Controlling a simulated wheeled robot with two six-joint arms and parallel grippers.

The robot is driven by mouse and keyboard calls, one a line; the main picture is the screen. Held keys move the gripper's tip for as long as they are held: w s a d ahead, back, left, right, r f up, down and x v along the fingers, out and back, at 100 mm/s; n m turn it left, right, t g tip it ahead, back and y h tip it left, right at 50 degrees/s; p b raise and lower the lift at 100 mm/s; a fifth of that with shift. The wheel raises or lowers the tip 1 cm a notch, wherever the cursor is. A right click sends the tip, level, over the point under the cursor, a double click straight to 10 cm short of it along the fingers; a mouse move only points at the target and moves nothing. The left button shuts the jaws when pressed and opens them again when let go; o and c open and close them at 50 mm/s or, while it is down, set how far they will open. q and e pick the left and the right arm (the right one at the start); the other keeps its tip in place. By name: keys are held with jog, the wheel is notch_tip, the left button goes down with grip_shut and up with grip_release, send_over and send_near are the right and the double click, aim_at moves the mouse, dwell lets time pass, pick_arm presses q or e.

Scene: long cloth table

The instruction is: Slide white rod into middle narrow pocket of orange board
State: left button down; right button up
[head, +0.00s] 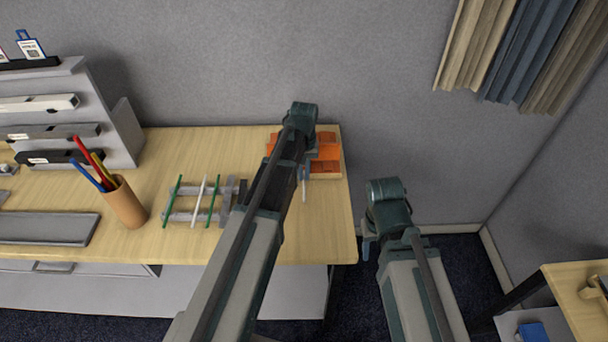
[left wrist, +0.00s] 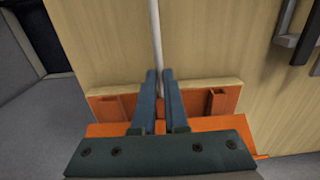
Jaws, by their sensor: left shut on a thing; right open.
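My left gripper (head: 304,174) is shut on a white rod (head: 304,192), at the near edge of the orange board (head: 325,153). In the left wrist view the rod (left wrist: 155,30) runs up from between the blue fingers (left wrist: 160,76), away from the board. The orange board (left wrist: 108,104) lies under and around the fingers there, with raised walls on both sides. The middle pocket and the rod's board-side end are hidden by the gripper. My right gripper (head: 368,248) is open and empty, off the table's right edge.
A grey rack (head: 180,216) holds green rods (head: 213,201) and another white rod (head: 199,200) left of my left arm. A pen cup (head: 125,203) stands further left. Clear wood lies between the rack and the back wall. The table ends just right of the board.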

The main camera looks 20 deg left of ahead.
aim_at(304, 199)
pick_arm(q)
jog(key=shift+w+a, duration=0.2)
jog(key=shift+w, duration=0.45)
jog(key=shift+w+a, duration=0.2)
jog(key=shift+w, duration=0.45)
jog(key=shift+s, duration=0.15)
jog(key=shift+s+d, duration=0.5)
jog(key=shift+s, duration=1.2)
jog(key=shift+s+d, duration=0.55)
jog(key=shift+s, duration=1.15)
jog(key=shift+s+d, duration=0.5)
jog(key=shift+s, duration=1.2)
jog(key=shift+w+a, duration=0.25)
jog(key=shift+w, duration=0.7)
jog(key=shift+w+a, duration=0.3)
jog(key=shift+w, duration=0.6)
jog(key=shift+w+a, duration=0.25)
jog(key=shift+w, duration=0.7)
